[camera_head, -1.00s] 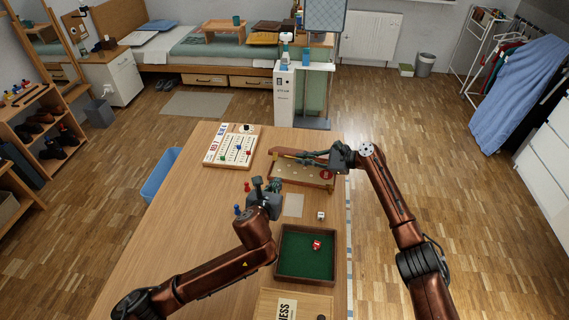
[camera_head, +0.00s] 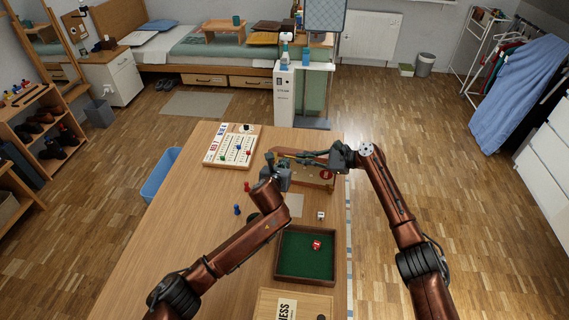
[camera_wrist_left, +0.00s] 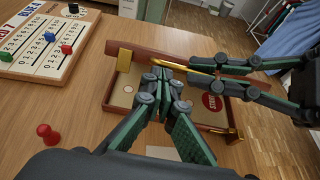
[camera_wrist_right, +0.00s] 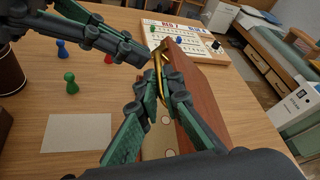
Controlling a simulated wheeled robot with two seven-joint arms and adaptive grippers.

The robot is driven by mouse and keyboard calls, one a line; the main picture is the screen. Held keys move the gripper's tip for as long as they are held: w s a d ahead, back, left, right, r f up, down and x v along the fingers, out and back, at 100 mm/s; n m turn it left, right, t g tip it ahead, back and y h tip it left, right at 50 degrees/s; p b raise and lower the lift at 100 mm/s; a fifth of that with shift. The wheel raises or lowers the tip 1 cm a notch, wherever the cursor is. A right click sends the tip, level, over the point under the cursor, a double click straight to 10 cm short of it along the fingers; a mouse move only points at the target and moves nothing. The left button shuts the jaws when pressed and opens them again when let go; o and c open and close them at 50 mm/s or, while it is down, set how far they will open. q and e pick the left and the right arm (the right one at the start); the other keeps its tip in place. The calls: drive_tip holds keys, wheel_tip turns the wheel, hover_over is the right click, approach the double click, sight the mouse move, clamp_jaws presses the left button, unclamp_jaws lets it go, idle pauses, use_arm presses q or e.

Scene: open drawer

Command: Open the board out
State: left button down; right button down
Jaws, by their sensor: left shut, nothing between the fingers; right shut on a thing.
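The board (camera_head: 318,183) is a shallow wooden case with a pale pitted inside and a red round mark, at the table's far right. It also shows in the left wrist view (camera_wrist_left: 125,92). Its reddish-brown leaf (camera_wrist_right: 205,92) stands raised along the far side, with a brass strip at its edge. My right gripper (camera_wrist_right: 161,75) is shut on this raised leaf near the brass strip. My left gripper (camera_wrist_left: 162,76) is shut and empty, close in front of the leaf and over the case. In the head view it is at the board's left end (camera_head: 270,160), and the arms partly hide the board.
A scoring board (camera_head: 230,150) lies left of the board. Red (camera_head: 247,187) and blue (camera_head: 237,210) pawns stand nearby. A white die (camera_head: 320,216), a green-lined tray (camera_head: 279,262) and a chess box (camera_head: 272,304) lie nearer. The table's left side is clear.

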use_arm(q)
drive_tip(key=shift+w+d+r, duration=0.15)
drive_tip(key=shift+w+r, duration=0.55)
drive_tip(key=shift+w, duration=0.1)
use_arm(e)
drive_tip(key=c, duration=2.4)
unclamp_jaws()
